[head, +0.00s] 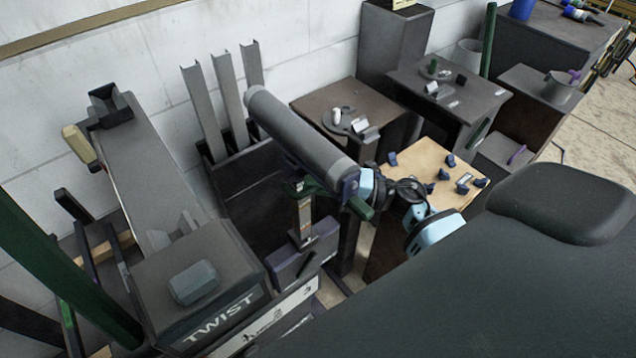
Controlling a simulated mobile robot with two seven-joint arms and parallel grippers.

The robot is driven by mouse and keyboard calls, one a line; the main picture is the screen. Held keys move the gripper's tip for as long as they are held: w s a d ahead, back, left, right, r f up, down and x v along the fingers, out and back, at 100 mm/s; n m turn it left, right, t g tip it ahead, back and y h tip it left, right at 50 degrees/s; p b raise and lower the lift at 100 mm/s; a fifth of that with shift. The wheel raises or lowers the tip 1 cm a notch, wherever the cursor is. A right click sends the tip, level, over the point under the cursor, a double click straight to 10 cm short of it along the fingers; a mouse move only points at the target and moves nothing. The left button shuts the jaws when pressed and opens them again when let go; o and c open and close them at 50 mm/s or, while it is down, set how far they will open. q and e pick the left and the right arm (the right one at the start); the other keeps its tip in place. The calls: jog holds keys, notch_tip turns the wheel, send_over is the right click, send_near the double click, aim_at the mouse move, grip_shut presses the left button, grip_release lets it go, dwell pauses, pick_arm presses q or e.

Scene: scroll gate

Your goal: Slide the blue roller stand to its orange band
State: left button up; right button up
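A long grey roller (300,138) slopes from upper left to the middle, with a dark blue bracket (349,187) at its near end. Below it a short pale post with a small orange mark (304,236) rises from a dark bluish base (310,254); I cannot tell for sure which parts make up the blue roller stand. My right gripper (366,192) is at the roller's near end, beside the bracket and a green handle (360,209). Its fingers are too hidden to show whether they are open or touching. My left gripper is not in view.
A grey machine marked TWIST (215,318) stands at lower left, with a green post (62,268) beside it. Upright grey channels (229,97) stand behind the roller. A wooden-topped table (432,170) with several small blue parts lies to the right. My dark body fills the lower right.

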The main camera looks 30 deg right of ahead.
grip_shut()
jog(key=shift+f, duration=0.1)
